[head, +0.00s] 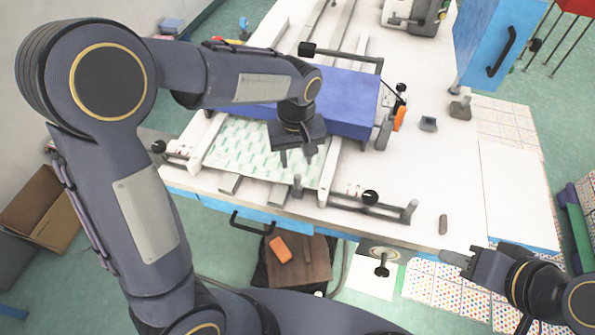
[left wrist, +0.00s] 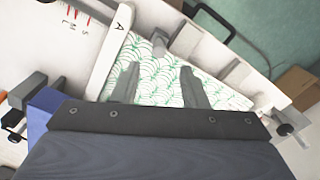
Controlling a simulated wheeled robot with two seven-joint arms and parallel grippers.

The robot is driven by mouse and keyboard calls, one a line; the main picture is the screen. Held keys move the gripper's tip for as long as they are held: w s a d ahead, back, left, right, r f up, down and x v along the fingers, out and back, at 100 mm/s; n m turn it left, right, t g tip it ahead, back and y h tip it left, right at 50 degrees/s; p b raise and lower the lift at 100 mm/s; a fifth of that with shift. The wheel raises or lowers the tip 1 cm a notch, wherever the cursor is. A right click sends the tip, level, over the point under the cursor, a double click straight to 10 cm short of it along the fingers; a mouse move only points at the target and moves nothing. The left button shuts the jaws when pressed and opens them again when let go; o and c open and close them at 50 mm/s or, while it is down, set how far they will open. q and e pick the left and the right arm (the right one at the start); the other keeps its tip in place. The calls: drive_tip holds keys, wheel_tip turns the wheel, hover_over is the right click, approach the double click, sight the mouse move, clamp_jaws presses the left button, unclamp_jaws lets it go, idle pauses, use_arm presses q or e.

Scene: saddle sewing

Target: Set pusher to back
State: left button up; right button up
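A small grey upright block (head: 297,186) stands at the front edge of the patterned sheets (head: 238,150); it may be the pusher, but I cannot be sure. A similar grey block (left wrist: 184,40) shows beside the sheets in the left wrist view. My left gripper (head: 297,156) hangs over the sheets, pointing down, behind the block and apart from it. In the left wrist view its two fingers (left wrist: 158,88) are spread with nothing between them. My right gripper (head: 455,258) is beyond the table's front right edge, pointing left; its finger gap is not clear.
A blue machine housing (head: 345,103) stands behind and right of my left gripper. White side guides (head: 331,170) flank the sheets. A rail with a black knob (head: 370,198) lies at the front right. The white table (head: 420,190) is mostly clear to the right.

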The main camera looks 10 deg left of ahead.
sight(297, 175)
use_arm(q)
wheel_tip(297, 175, down, 8)
drive_tip(key=shift+w+f+p, duration=0.1)
drive_tip(key=shift+p, duration=0.35)
clamp_jaws()
